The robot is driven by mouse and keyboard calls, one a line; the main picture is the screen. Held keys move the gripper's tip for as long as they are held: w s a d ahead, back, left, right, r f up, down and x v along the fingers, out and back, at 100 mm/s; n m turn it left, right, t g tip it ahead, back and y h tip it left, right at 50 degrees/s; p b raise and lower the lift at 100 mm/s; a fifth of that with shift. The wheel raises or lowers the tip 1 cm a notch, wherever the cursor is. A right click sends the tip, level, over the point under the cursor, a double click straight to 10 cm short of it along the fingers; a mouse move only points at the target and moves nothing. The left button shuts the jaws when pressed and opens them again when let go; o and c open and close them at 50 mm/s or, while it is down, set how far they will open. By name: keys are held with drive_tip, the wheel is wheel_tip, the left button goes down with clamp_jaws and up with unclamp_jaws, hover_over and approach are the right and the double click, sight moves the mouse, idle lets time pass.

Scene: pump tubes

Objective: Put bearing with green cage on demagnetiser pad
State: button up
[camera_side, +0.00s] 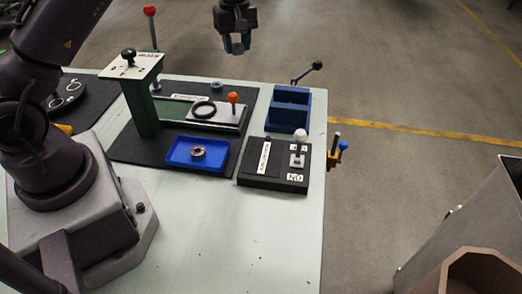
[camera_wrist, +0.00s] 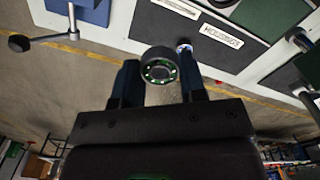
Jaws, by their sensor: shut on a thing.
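My gripper (camera_side: 237,44) hangs in the air past the table's far edge, high above the floor. In the wrist view my gripper (camera_wrist: 159,82) is shut on the bearing with green cage (camera_wrist: 160,68), a dark ring with green and pale spots between the two fingertips. In the side view I cannot make the bearing out between the fingers. A black box (camera_side: 246,176) with a white label, a small switch and an ON-type marking sits at the table's front right; it looks like the demagnetiser pad, but its label is too small to read. Its top is clear of bearings.
A blue tray (camera_side: 222,166) holds an orange-brown bearing (camera_side: 198,153). A blue block (camera_side: 289,107) with a lever stands behind the box. The front table is clear.

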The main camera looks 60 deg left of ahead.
drive_tip(key=s+d+r+m, duration=0.1)
drive_tip(key=s+d, duration=0.3)
drive_tip(key=d, duration=0.5)
drive_tip(key=s+d+r, duration=0.2)
drive_tip(key=s+d, duration=0.1)
drive_tip(key=d, duration=0.5)
drive_tip(key=s+d+f, duration=0.2)
drive_tip(key=s+d, duration=0.3)
drive_tip(key=s, duration=0.4)
drive_tip(key=n, duration=0.3)
hover_over(264, 157)
drive_tip(key=f, duration=1.1)
drive_tip(key=shift+s+f, duration=0.3)
drive_tip(key=shift+f, duration=0.05)
drive_tip(key=shift+w+f, duration=0.15)
drive_tip(key=shift+f, duration=0.05)
drive_tip(key=shift+w+f, duration=0.2)
drive_tip(key=shift+f, duration=1.5)
